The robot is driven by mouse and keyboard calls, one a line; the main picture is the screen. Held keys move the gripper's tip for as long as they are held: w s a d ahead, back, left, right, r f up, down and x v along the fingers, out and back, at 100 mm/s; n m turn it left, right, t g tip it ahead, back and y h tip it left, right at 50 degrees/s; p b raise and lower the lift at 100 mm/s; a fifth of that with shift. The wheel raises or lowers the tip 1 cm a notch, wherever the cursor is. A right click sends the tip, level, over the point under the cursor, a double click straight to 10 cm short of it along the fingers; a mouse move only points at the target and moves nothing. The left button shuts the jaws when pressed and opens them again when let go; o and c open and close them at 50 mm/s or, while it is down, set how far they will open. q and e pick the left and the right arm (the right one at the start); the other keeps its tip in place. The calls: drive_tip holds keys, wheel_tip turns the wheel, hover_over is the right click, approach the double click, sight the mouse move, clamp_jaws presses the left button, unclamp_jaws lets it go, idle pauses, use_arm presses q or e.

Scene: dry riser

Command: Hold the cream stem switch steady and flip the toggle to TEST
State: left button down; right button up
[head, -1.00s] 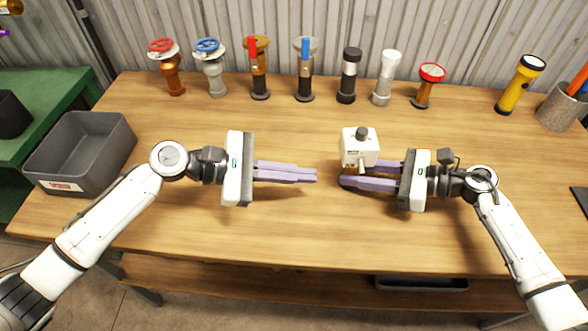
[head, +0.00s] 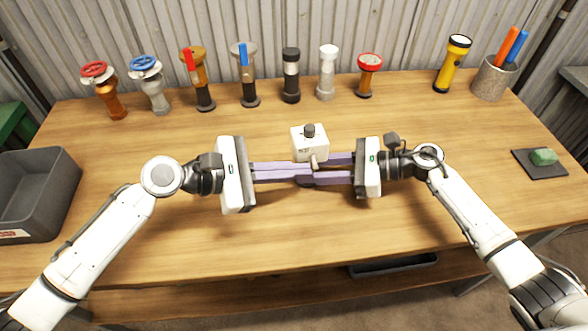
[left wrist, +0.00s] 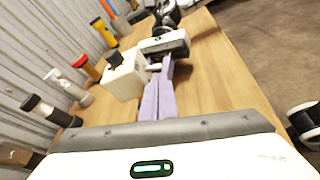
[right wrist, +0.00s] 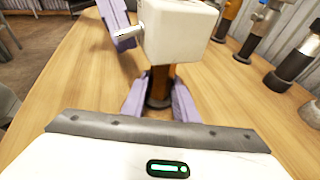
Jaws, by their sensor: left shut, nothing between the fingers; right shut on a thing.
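The cream stem switch (head: 309,142) stands upright at mid-table, a cream box with a dark knob on top. Its metal toggle (right wrist: 130,34) sticks out from the box's near side and also shows in the left wrist view (left wrist: 154,67). Its brown stem (right wrist: 161,82) is below the box. My right gripper (right wrist: 158,95) is shut on the stem, one finger on each side. My left gripper (head: 311,172) is shut and empty, its fingertips close to the toggle. I cannot tell whether they touch it. The TEST marking is not readable.
Several valves and torch-like fittings stand along the back, including a red-wheel valve (head: 104,90) and a red-topped one (head: 368,75). A grey bin (head: 60,195) is at left, a pen pot (head: 492,80) and dark pad (head: 530,168) at right. The front tabletop is clear.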

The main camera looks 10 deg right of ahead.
use_arm(q)
drive_tip(key=shift+r+n+g, duration=0.25)
drive_tip(key=shift+n+g, duration=0.15)
drive_tip(key=shift+n, duration=0.3)
drive_tip(key=shift+s+r+n+g, duration=0.1)
drive_tip(key=shift+r+n+g, duration=0.1)
drive_tip(key=shift+n+g, duration=0.35)
drive_tip(key=shift+s+r+n+g, duration=0.1)
drive_tip(key=shift+r+n+g, duration=0.2)
drive_tip(key=shift+n, duration=0.35)
drive_tip(key=shift+r, duration=0.7)
drive_tip(key=a+f, duration=0.1)
drive_tip(key=s+a+f, duration=0.1)
drive_tip(key=a+f, duration=0.1)
drive_tip(key=v, duration=0.9)
